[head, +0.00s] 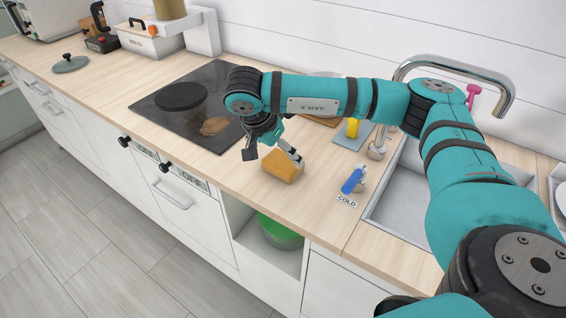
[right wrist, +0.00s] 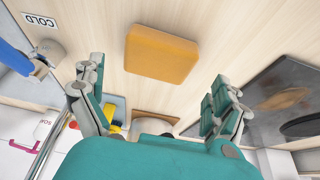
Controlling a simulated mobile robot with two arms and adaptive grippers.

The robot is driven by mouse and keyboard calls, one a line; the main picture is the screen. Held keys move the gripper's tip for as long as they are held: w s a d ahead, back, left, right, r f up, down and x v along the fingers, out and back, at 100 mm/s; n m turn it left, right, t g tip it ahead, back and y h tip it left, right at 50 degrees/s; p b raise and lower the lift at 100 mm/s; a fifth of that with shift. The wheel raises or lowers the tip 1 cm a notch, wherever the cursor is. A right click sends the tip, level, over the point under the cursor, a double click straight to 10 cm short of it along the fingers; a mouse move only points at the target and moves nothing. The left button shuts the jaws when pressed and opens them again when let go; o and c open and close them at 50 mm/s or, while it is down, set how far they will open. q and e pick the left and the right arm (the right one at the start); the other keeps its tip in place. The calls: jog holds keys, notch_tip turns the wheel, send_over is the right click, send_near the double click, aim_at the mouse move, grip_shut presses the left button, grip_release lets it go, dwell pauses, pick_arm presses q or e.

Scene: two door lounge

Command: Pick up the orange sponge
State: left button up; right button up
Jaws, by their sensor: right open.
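The orange sponge (head: 281,168) lies on the wooden counter between the dark cooktop and the sink. In the right wrist view the sponge (right wrist: 161,54) shows whole, as a rounded block lying on the wood. My right gripper (head: 273,158) is open and empty, just above and around the sponge in the head view, with one finger on each side. In the right wrist view its two fingers (right wrist: 160,75) are spread wide, and the sponge appears between and beyond their tips. Whether a finger touches it I cannot tell. My left gripper is not in view.
The cooktop (head: 192,104) with a dark round burner is left of the sponge. A blue-handled cold tap (head: 352,181) and the sink (head: 400,200) are to the right. A yellow item (head: 352,128) stands behind. Below, a green pot (head: 280,232) sits in an open shelf.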

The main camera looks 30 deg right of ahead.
aim_at(283, 160)
jog(key=shift+d+f, duration=0.3)
jog(key=shift+f, duration=0.25)
jog(key=p+x, duration=0.1)
jog(key=x, duration=0.2)
jog(key=shift+d+f+p, duration=0.2)
jog(key=shift+f+p, duration=0.05)
jog(key=shift+p, duration=0.05)
jog(key=shift+w+d+f, duration=0.1)
jog(key=shift+f, duration=0.25)
jog(key=shift+c, duration=0.3)
jog(key=c, duration=0.6)
